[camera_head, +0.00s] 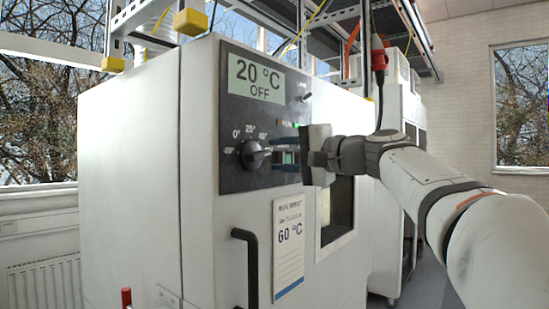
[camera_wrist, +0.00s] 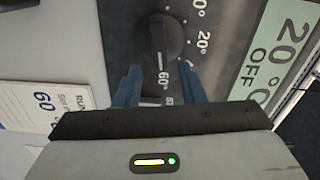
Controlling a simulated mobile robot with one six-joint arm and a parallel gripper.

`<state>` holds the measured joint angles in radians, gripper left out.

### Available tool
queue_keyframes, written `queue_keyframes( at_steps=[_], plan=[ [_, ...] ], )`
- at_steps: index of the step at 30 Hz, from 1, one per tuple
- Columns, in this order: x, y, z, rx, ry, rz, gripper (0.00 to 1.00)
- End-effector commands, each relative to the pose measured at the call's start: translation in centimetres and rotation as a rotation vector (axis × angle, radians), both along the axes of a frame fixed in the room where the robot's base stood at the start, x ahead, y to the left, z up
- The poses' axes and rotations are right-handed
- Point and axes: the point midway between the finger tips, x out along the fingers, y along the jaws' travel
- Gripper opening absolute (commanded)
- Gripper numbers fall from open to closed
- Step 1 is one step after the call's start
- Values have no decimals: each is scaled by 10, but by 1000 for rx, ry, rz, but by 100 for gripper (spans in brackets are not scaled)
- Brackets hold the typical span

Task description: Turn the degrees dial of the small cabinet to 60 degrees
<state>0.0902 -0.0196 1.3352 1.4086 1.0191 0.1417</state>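The small cabinet (camera_head: 130,170) has a dark panel with a round black degrees dial (camera_head: 254,153). The dial also shows at the top of the wrist view (camera_wrist: 160,35), its white mark facing the printed 60°. The panel's display (camera_head: 256,80) reads 20 °C OFF. My gripper (camera_head: 273,153) is in front of the panel, just right of the dial. Its blue fingers are apart and empty. In the wrist view the fingertips (camera_wrist: 160,70) lie either side of the 60° label, short of the knob's body; whether they touch the panel I cannot tell. The right finger partly hides the scale.
A paper card (camera_head: 289,245) reading 60 °C hangs below the panel. A black door handle (camera_head: 247,265) stands out below left, and a window (camera_head: 337,210) is at right. A small switch (camera_head: 306,97) sits beside the display. A red plug (camera_head: 378,60) hangs above my arm.

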Motion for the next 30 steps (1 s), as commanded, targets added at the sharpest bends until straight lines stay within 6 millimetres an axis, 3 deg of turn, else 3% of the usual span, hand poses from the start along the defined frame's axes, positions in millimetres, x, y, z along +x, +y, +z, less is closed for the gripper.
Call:
queue_keyframes(
  at_steps=[3,9,27,30],
  plan=[
    [-14,-20,-2,0,-1,-6,36],
    [-30,-40,-1,2,0,-4,36],
    [-34,-44,0,1,1,0,36],
    [-34,-42,-23,-48,36,-14,36]
  ],
)
